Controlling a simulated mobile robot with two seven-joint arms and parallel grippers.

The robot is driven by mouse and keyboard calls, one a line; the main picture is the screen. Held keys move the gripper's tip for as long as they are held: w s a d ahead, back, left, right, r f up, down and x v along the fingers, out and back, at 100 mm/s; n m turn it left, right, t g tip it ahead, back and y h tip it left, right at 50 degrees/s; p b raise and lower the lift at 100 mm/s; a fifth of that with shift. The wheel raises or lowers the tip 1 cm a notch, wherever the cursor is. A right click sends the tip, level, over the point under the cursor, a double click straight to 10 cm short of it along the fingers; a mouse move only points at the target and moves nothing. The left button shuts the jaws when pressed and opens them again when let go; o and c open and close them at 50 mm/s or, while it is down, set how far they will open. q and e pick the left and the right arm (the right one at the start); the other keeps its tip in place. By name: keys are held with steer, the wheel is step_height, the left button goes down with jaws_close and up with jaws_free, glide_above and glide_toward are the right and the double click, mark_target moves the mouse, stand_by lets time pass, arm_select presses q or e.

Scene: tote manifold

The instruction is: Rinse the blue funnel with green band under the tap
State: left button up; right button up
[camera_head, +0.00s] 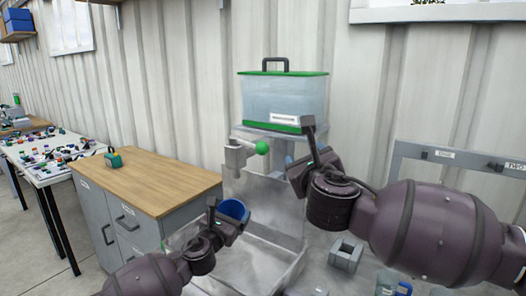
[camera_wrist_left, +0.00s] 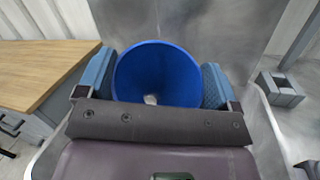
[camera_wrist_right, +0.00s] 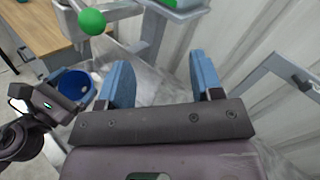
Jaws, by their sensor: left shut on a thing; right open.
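The blue funnel (camera_head: 234,210) is held at its wide mouth by my left gripper (camera_head: 226,222), over the metal basin (camera_head: 262,262). In the left wrist view the funnel (camera_wrist_left: 157,72) sits between both finger pads, its mouth facing the camera; its green band is hidden. The tap (camera_head: 240,153) with a green ball knob (camera_head: 262,147) is on the stand under the water tank, above and slightly right of the funnel. I cannot tell whether water runs. My right gripper (camera_head: 301,160) is open and empty, right of the knob; the knob (camera_wrist_right: 92,21) also shows in the right wrist view.
A clear tank (camera_head: 284,98) with green lid stands above the basin. A wooden-topped cabinet (camera_head: 148,184) is on the left, with a cluttered table (camera_head: 50,150) beyond. A grey block (camera_head: 346,254) and a grey frame (camera_head: 420,156) with labels are on the right.

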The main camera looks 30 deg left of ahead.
mark_target(267, 151)
steer(key=shift+w+a+f+n+g+y, duration=0.1)
steer(key=shift+w+a+n+g+y, duration=0.35)
steer(key=shift+a+n+g+y, duration=1.1)
steer(key=shift+w+a+f+n+g+y, duration=0.1)
steer(key=shift+w+a+n+g+y, duration=0.6)
steer(key=shift+a+g, duration=1.5)
steer(key=shift+w+a+f+n+g+y, duration=0.15)
steer(key=shift+a+n+g+y, duration=0.7)
steer(key=shift+a+g+y, duration=1.05)
steer(key=shift+a+t+h, duration=0.35)
steer(key=shift+t+h, duration=0.1)
jaws_close()
